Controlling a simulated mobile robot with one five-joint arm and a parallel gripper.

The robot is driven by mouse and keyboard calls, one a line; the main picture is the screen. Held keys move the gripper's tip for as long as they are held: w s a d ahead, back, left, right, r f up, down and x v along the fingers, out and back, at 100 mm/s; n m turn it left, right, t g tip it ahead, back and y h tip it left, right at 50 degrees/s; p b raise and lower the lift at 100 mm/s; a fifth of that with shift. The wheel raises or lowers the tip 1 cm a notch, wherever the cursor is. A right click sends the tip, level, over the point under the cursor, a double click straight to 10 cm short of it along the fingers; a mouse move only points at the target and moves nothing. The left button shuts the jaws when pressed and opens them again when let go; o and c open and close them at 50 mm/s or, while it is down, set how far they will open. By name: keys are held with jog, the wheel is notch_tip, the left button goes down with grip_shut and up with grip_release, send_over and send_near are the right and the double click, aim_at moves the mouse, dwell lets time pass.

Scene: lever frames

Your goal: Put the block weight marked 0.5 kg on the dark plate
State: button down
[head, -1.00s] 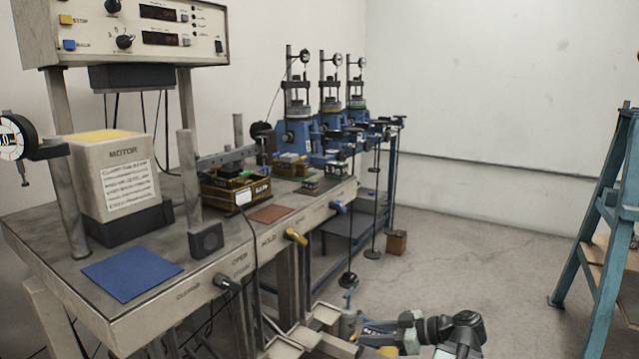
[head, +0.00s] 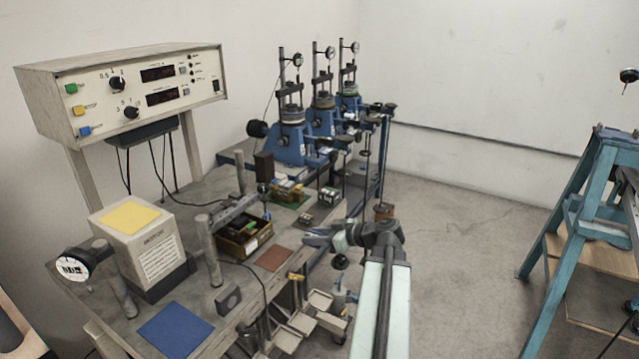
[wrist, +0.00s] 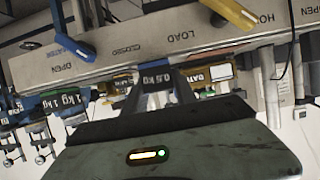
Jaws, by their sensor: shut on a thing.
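The block weight marked 0.5 kg (wrist: 155,77) shows in the wrist view between the two dark fingers of my gripper (wrist: 157,88), which is shut on it. Only its labelled face is clear, and the fingers cover its sides. In the head view my gripper (head: 318,238) is above the bench's right edge, to the right of the brown-red square. The block is too small to make out there. A dark round plate (head: 340,262) hangs low beside the bench, below my gripper. I cannot tell for certain that it is the dark plate of the task.
The bench holds a blue square (head: 175,330), a brown-red square (head: 272,259), a box of parts (head: 245,240) and a motor block (head: 140,245). A blue trestle (head: 590,200) stands right.

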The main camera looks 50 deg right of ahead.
jog(key=r+p, duration=0.1)
jog(key=w+r+p, duration=0.1)
jog(key=r, duration=0.1)
jog(key=w+r+p, duration=0.1)
jog(key=r, duration=0.1)
jog(key=shift+w+a+r, duration=0.1)
jog(key=shift+w+a, duration=0.15)
jog(key=shift+a, duration=0.05)
jog(key=b, duration=0.2)
send_over(316, 213)
jog(key=shift+f, duration=0.85)
notch_tip(316, 213, down, 4)
jog(key=b, duration=0.3)
jog(key=shift+b, duration=0.4)
jog(key=shift+r, duration=0.25)
jog(key=shift+f, duration=0.15)
jog(key=c, duration=1)
grip_release()
